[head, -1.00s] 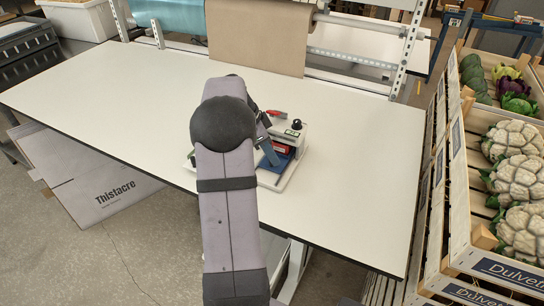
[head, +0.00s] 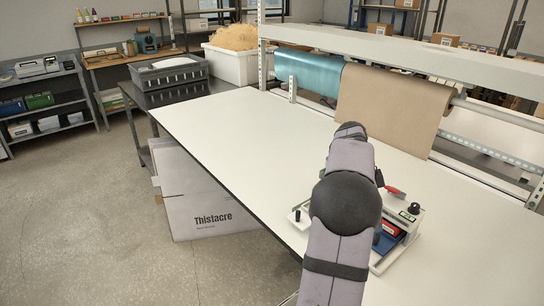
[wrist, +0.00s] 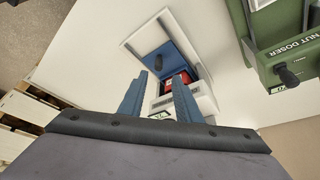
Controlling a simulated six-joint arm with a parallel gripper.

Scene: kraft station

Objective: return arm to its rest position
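My gripper (wrist: 160,82) shows in the wrist view as two blue fingers standing apart, with nothing visibly held between them. Beyond the fingers is a white device with a blue plate and a red part (wrist: 178,80). In the head view my arm reaches over the white worktable (head: 230,125) and hides most of the gripper. The same white device (head: 408,217) shows just right of my arm there, partly covered by it. Whether the fingers touch the device cannot be told.
A green machine lettered "NUT DOSER" (wrist: 272,45) is at the wrist view's upper right. A brown paper roll (head: 385,105) and a blue roll (head: 308,72) hang along the table's back. A Thistacre carton (head: 205,195) stands under the table. The table's left part is clear.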

